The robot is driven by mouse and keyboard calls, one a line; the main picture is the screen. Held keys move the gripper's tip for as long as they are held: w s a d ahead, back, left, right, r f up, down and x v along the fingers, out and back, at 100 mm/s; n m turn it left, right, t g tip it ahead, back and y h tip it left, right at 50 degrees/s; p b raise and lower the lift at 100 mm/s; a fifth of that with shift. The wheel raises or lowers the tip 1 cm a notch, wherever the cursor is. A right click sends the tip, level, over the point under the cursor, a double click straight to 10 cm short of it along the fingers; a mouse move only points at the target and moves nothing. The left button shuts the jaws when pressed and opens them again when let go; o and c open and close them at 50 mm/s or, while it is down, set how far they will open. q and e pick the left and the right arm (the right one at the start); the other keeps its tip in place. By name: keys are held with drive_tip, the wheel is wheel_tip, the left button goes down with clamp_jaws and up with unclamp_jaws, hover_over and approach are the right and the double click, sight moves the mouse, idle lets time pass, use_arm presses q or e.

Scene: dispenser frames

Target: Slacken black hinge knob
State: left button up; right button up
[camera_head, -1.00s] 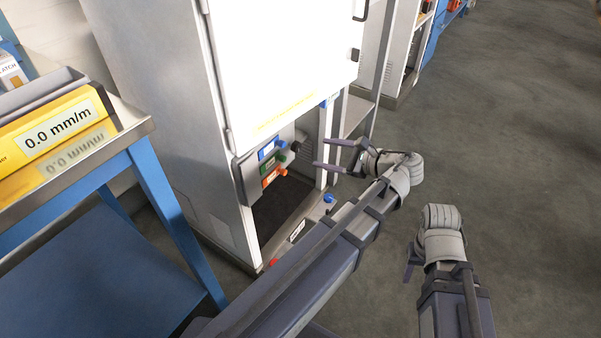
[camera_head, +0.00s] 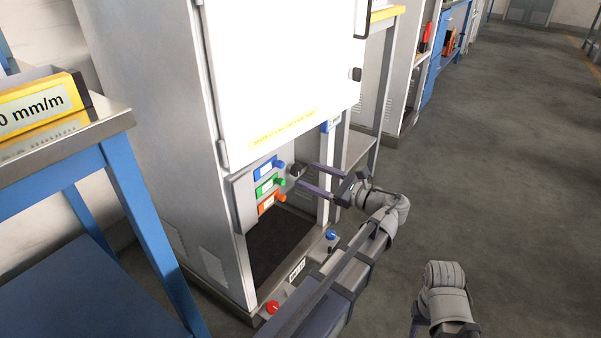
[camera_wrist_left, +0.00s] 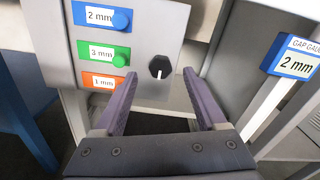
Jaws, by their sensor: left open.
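The black knob (camera_head: 297,169) sits on a grey panel in the lower bay of the white cabinet. It also shows in the left wrist view (camera_wrist_left: 159,67), with a white pointer line directed downward. My left gripper (camera_head: 308,175) is open and in front of the panel, its two fingers directed toward the knob. In the left wrist view the fingers (camera_wrist_left: 160,88) lie left and right of the knob, a little below it in the picture, with nothing between them. Contact cannot be seen. My right arm shows at the lower right; only a dark bit of its gripper (camera_head: 417,325) shows.
Left of the knob are blue (camera_head: 266,168), green (camera_head: 268,184) and orange (camera_head: 269,202) labelled blocks. A blue knob (camera_head: 331,234) and red knob (camera_head: 272,307) are on the lower ledge. A blue-legged bench (camera_head: 150,215) stands left. Floor at right is clear.

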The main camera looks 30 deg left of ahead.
sight(298, 171)
use_arm(q)
drive_tip(key=shift+w+a, duration=0.2)
drive_tip(key=shift+a, duration=2)
clamp_jaws()
